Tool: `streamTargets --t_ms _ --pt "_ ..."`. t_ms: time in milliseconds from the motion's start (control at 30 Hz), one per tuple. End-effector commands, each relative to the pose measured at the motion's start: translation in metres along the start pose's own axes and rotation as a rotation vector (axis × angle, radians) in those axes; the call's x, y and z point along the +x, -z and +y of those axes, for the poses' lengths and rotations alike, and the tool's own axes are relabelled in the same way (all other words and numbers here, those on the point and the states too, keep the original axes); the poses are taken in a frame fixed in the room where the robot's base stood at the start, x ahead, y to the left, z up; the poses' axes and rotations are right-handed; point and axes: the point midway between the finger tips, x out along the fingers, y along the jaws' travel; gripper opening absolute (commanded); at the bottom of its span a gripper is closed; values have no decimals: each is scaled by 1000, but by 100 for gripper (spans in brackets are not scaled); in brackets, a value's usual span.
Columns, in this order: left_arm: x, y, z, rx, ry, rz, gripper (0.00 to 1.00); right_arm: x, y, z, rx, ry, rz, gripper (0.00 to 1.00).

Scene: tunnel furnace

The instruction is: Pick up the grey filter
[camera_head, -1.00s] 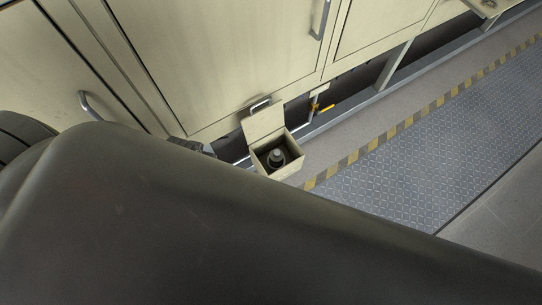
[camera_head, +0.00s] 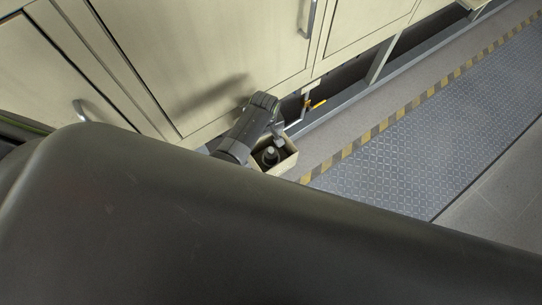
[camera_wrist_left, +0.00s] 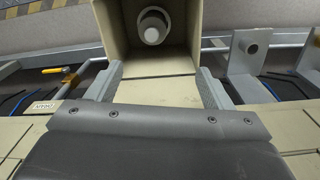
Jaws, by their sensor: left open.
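The grey filter (camera_head: 270,154) stands inside a small open beige box (camera_head: 289,161) low at the foot of the cabinets. In the left wrist view the filter (camera_wrist_left: 152,27) shows end-on as a pale round ring deep in the box (camera_wrist_left: 185,45). My left gripper (camera_head: 279,138) is beside and over the box's upper edge in the head view, partly covering it. In the left wrist view the open fingers of the left gripper (camera_wrist_left: 158,85) are spread wide, with the box's flap beyond and between them. The filter is not between the fingers. My right gripper is not in view.
Beige cabinet doors (camera_head: 205,55) rise beside the box. A yellow-handled valve (camera_head: 316,104) is close by, and it also shows in the wrist view (camera_wrist_left: 53,70). A grey rail (camera_head: 345,97) runs along the cabinet foot. The ribbed floor mat (camera_head: 420,150) is clear.

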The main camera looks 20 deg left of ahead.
Motion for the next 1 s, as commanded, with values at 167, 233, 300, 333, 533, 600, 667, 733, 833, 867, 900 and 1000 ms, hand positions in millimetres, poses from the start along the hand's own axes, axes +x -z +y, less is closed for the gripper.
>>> streamTargets --t_ms 167,233,300,333,533,600,667,733,833,867,900,1000 --pt "4 -5 18 -24 13 -17 74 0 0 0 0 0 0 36" --pt "7 -6 19 -27 15 -19 74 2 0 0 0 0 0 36" --pt "10 -6 19 -28 16 -19 74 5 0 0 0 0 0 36" --pt "12 -6 19 -28 16 -19 74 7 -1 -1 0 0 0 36" --pt "31 -6 18 -28 15 -18 74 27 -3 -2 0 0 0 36" --pt "38 -6 18 -27 15 -18 74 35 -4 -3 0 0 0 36" --pt "45 -6 18 -27 14 -18 74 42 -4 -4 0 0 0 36" --pt "52 -6 18 -27 14 -18 74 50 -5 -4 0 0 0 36" --pt "62 -6 18 -27 15 -18 74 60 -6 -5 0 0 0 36" --pt "65 -7 18 -27 15 -18 74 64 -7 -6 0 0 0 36" --pt "69 -7 18 -27 15 -18 74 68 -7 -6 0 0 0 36" --pt "79 -7 18 -27 15 -18 74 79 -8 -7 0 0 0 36"
